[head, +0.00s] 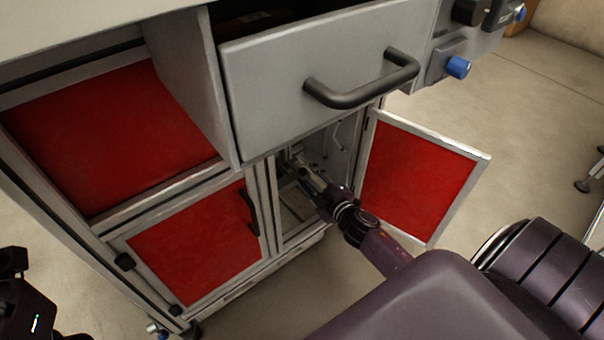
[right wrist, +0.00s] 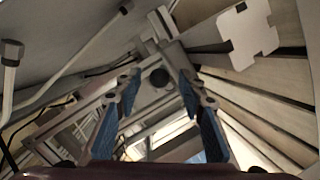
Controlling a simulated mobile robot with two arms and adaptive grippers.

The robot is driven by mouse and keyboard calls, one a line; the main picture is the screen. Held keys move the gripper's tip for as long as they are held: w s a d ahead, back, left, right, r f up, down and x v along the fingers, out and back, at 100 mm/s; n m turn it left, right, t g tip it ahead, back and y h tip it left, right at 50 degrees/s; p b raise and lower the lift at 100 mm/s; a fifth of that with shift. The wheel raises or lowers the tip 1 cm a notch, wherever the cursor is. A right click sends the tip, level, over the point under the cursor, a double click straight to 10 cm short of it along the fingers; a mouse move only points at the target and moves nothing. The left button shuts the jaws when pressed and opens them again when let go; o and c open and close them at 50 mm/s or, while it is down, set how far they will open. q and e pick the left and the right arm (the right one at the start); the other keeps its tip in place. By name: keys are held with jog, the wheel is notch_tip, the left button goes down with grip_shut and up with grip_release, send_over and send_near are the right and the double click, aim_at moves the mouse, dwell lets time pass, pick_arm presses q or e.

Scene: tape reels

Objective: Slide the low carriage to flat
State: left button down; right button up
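My right gripper (head: 306,176) reaches into the lower right compartment of a grey cabinet, past its open red door. In the right wrist view the right gripper (right wrist: 159,82) has its two blue-padded fingers spread apart. A dark round knob-like piece (right wrist: 160,77) on grey framework shows between the fingertips, with no visible grip on it. I cannot tell whether this piece belongs to the low carriage; no carriage is clearly recognisable. A dark part of my left arm or gripper (head: 22,295) shows at the lower left edge, its fingers not clear.
The open red door (head: 420,178) stands to the right of my right forearm. A grey drawer (head: 290,80) with a dark handle (head: 362,90) juts out above. A shut red door (head: 195,245) is to the left. Pale slats (right wrist: 255,105) and a white notched plate (right wrist: 246,35) flank the right wrist.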

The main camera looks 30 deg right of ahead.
jog(key=shift+b+x, duration=0.3)
jog(key=shift+x, duration=0.95)
jog(key=shift+r, duration=0.1)
grip_shut()
jog(key=shift+w, duration=0.1)
